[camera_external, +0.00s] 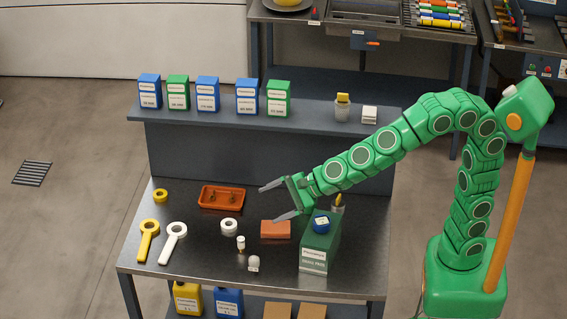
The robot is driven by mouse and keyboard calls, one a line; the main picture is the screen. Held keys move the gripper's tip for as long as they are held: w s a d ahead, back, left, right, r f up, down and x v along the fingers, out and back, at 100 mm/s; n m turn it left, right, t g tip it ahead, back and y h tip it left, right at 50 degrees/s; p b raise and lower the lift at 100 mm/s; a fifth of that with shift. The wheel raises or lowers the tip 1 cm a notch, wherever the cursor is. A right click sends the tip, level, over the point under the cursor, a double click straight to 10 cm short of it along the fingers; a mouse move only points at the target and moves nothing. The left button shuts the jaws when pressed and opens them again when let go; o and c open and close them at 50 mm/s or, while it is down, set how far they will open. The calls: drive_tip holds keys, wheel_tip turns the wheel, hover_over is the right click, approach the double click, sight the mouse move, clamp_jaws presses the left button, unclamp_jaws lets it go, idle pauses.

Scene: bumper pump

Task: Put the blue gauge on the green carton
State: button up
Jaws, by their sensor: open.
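The green carton (315,254) stands upright near the right front of the dark workbench (202,277). The blue gauge (321,226), small with a pale face, appears to rest on top of the carton. My gripper (269,203) is open and empty, its fingers pointing left. It is up and to the left of the gauge and apart from it. The arm reaches in from the right, behind the carton in the picture.
An orange block (275,229) lies left of the carton. An orange tray (221,188), a white ring (229,226) and small white items lie further left. A raised shelf (308,126) with several blue and green boxes runs along the back.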

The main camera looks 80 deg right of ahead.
drive_tip(key=s+d+f+n+g+y, duration=0.15)
drive_tip(key=s+f+n+g, duration=0.25)
drive_tip(key=s+n, duration=0.5)
drive_tip(key=s+d+f+n+g, duration=0.3)
drive_tip(key=s+n, duration=0.3)
drive_tip(key=s, duration=0.6)
drive_tip(key=s+d+f+n+g+h, duration=0.2)
drive_tip(key=s+d, duration=0.5)
drive_tip(key=s, duration=0.4)
drive_tip(key=s+d+f+n+g+h, duration=0.2)
drive_tip(key=s+d+n+g, duration=0.3)
drive_tip(key=s+d, duration=0.3)
drive_tip(key=s+f+n, duration=0.1)
drive_tip(key=s, duration=0.2)
drive_tip(key=shift+d+n, duration=0.15)
drive_tip(key=shift+n, duration=0.15)
